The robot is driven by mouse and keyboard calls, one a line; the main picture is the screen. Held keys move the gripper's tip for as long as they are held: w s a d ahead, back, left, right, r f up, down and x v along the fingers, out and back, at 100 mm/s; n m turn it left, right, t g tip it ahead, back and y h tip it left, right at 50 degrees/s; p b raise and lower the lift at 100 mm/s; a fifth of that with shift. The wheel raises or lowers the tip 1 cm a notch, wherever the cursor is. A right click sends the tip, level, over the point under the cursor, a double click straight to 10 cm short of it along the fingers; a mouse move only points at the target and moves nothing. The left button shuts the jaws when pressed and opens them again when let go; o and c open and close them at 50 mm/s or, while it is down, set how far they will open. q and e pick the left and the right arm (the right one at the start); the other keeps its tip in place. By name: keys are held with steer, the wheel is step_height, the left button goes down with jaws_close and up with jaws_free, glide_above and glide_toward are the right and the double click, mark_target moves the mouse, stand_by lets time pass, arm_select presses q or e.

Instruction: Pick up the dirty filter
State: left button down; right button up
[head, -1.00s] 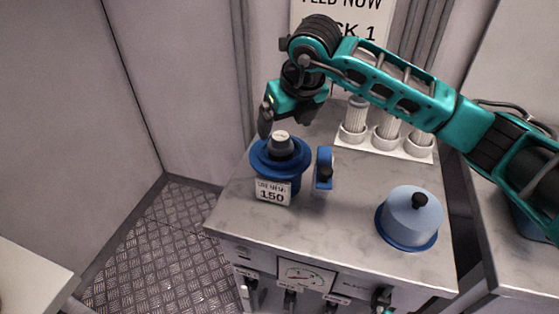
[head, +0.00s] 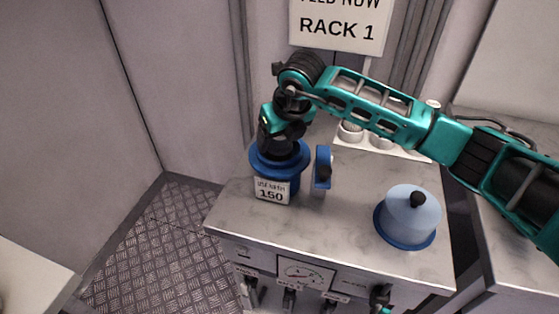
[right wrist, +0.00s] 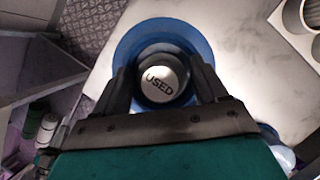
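The dirty filter shows in the right wrist view as a round dark cap with a pale top marked USED (right wrist: 162,79). It sits in a blue round housing (head: 292,164) with a wide rim, on the left part of the counter. A tag on the housing's front reads 150. My right gripper (head: 276,148) points down over the housing and hides the cap in the head view. In the right wrist view its two fingers stand on either side of the cap, spread about as wide as it; contact is hard to tell. My left gripper is not in view.
A light blue domed cover (head: 412,212) stands at the counter's right. A white holder (head: 378,148) is at the back, partly behind my arm. The front middle counter (head: 325,228) is clear.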

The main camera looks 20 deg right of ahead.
steer(key=c, duration=1.2)
steer(key=shift+o, duration=0.2)
steer(key=shift+r, duration=0.1)
